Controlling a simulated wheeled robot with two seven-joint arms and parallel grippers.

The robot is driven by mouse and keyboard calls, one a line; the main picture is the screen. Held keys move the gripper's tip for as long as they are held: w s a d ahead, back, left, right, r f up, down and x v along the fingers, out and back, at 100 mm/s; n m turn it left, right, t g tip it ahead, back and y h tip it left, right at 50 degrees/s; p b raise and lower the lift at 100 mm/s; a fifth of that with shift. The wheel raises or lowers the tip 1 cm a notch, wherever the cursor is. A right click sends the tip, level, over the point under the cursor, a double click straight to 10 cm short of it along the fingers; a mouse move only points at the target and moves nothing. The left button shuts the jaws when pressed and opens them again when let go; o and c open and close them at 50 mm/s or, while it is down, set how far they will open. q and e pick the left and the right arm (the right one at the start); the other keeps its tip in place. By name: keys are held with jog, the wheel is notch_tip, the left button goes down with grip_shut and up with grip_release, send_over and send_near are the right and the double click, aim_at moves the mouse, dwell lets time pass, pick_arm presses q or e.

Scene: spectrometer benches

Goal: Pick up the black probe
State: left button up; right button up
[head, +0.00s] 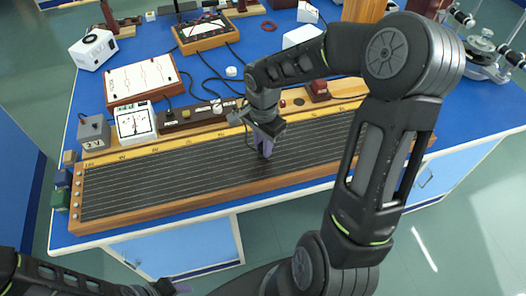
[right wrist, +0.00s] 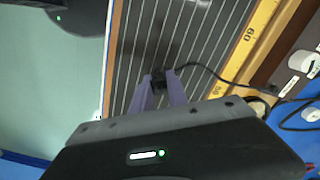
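The black probe (right wrist: 158,80) is a small dark block with a thin black cable, on or just above the dark lined board (right wrist: 205,32). It sits between the purple fingertips of my right gripper (right wrist: 159,78) in the right wrist view. It fills most of the gap, and I cannot tell whether both fingers press on it. In the head view my right gripper (head: 264,150) points down at the middle of the board (head: 150,182), and the probe is hard to make out there. My left gripper (head: 178,289) is partly visible at the bottom edge, away from the bench; its opening cannot be read.
A yellow scale (head: 135,151) runs behind the strips. Beyond it stand a meter (head: 136,122), a dark key strip (head: 195,117), a grey box (head: 94,132) and a circuit board (head: 143,78). Cables cross the blue bench top. Floor lies in front.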

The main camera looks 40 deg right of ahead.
grip_shut()
dwell(0.3)
notch_tip(320, 180, up, 10)
jog(key=shift+r+b, duration=0.1)
jog(key=shift+b, duration=0.6)
dwell(0.3)
